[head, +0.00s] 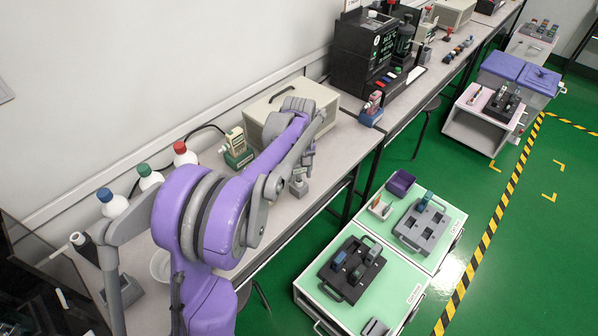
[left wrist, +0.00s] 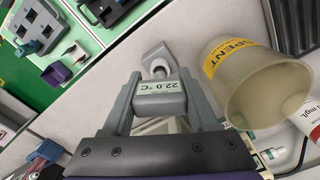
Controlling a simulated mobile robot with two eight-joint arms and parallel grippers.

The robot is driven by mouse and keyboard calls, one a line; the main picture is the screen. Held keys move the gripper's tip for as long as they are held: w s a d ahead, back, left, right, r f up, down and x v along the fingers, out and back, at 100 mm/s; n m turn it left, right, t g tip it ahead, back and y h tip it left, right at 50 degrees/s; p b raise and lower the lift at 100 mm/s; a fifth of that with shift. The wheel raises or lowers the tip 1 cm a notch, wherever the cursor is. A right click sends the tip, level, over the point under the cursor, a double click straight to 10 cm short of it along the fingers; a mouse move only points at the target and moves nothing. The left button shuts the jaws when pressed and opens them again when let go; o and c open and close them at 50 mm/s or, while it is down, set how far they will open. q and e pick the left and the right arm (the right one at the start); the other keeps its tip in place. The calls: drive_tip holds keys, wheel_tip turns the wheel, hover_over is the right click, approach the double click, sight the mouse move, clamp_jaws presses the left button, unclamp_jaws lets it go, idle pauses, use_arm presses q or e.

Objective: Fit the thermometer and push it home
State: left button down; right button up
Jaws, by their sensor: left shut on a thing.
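The thermometer (left wrist: 160,98) is a grey handheld unit with a pale display reading 22.0 °C. My left gripper (left wrist: 161,84) is shut on it, with one finger along each side, in the left wrist view. A paler grey angled part with a round whitish piece lies just beyond its end; I cannot tell whether it belongs to the thermometer. In the head view my left arm reaches over the bench, and its gripper (head: 299,170) is low beside the beige case, partly hidden by the arm. My right gripper is not in view.
A translucent cup marked SPENT (left wrist: 262,85) stands close to the gripper. A beige case (head: 275,108) and a tester in a green dock (head: 240,158) stand on the bench. A black tray (head: 345,270) and a grey slotted tray (head: 421,228) lie on low green-topped cabinets.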

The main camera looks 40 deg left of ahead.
use_arm(q)
drive_tip(key=shift+f+b, duration=0.35)
drive_tip(key=shift+f, duration=0.25)
drive_tip(key=shift+c, duration=0.5)
unclamp_jaws()
drive_tip(key=shift+r, duration=0.1)
wheel_tip(320, 180, up, 11)
drive_tip(key=shift+f+p, duration=0.15)
drive_tip(key=shift+p, duration=0.4)
